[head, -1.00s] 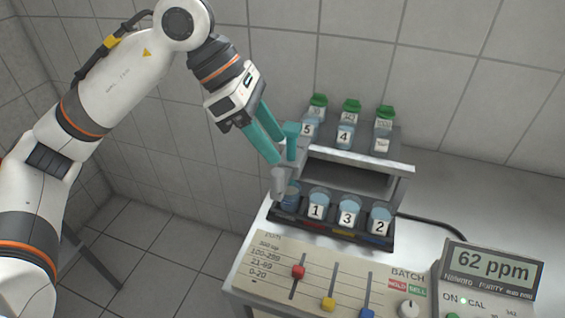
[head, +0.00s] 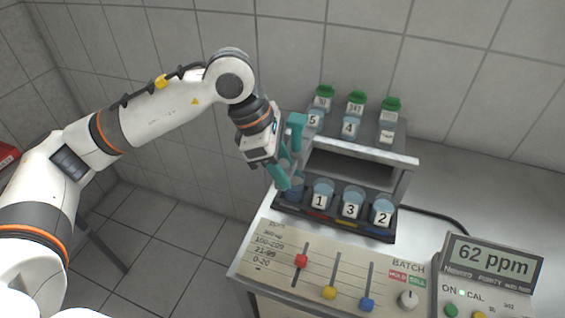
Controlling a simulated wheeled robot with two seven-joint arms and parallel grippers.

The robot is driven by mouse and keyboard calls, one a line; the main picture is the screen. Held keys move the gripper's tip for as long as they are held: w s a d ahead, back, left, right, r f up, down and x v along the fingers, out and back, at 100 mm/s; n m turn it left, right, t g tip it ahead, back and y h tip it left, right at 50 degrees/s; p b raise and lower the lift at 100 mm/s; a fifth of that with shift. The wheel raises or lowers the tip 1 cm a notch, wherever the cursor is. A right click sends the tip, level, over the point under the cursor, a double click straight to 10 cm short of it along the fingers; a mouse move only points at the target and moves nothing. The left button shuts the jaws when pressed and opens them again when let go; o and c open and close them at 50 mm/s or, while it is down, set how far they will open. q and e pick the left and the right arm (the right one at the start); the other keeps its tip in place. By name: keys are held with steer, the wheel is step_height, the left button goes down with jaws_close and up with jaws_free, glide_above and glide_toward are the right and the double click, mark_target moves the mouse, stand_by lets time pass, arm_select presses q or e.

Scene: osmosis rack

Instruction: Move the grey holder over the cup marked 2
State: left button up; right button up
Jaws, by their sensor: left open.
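The grey holder (head: 286,164) is at the left end of the rack, above the leftmost cup; a teal T-shaped handle (head: 297,126) rises there. My left gripper (head: 284,174), with teal fingers, is open in front of the holder and hides much of it. I cannot tell whether the fingers touch it. The cup marked 2 (head: 382,213) stands at the right end of the front row, with cup 3 (head: 351,203) and cup 1 (head: 322,197) to its left. The leftmost cup (head: 295,187) is partly hidden by a finger. My right gripper is out of view.
Bottles with green caps (head: 356,101) stand on the rack's upper shelf (head: 360,155). A slider panel (head: 318,272) lies in front, and a meter reading 62 ppm (head: 492,262) stands at right. A dark cable (head: 440,220) runs behind. The bench right of the rack is mostly clear.

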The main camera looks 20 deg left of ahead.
arm_select(q)
steer(key=shift+d+f, duration=0.1)
steer(key=shift+c, duration=0.6)
jaws_close()
steer(key=shift+d, duration=0.1)
steer(key=d+b, duration=0.7)
steer(key=d, duration=1.4)
steer(key=shift+s, duration=0.4)
